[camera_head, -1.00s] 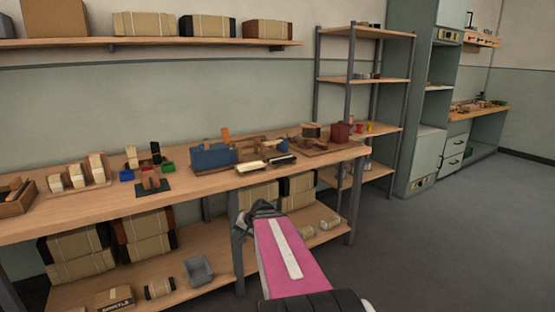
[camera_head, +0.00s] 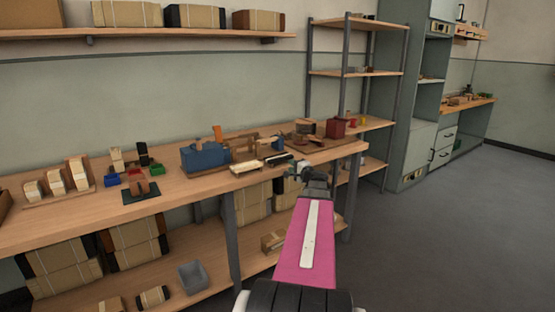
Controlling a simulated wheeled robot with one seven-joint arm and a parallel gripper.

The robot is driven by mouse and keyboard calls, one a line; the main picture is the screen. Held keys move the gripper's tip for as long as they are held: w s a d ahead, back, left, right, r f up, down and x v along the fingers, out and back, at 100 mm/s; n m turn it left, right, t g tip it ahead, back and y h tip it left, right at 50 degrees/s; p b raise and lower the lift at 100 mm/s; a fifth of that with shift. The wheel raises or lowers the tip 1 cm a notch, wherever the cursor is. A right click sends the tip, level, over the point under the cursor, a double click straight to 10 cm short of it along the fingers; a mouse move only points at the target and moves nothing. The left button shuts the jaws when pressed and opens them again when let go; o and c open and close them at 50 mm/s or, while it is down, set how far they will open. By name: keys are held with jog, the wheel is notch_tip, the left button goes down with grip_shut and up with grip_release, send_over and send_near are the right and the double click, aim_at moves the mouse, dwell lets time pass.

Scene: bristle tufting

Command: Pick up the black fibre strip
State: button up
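A small dark strip-like piece (camera_head: 278,159) lies on the workbench beside a cream-topped block (camera_head: 246,167); it may be the black fibre strip, but it is too small to be sure. Another black upright piece (camera_head: 142,152) stands further left, behind a green bin (camera_head: 156,169). My gripper (camera_head: 303,170) is at the bench's front edge in the picture, just right of the dark strip, at the end of my pink arm. Its fingers are small and dark, and I cannot tell whether they are open or hold anything.
The wooden workbench (camera_head: 200,190) carries a blue machine (camera_head: 205,155), a dark red box (camera_head: 336,128) and a rack of brush-like blocks (camera_head: 57,184). A shelving unit (camera_head: 352,73) stands behind its right end. The floor (camera_head: 440,230) at right is clear.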

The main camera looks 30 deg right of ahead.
aim_at(281, 160)
jog(key=w, duration=1)
jog(key=shift+a, duration=0.35)
jog(key=shift+s, duration=0.1)
grip_shut()
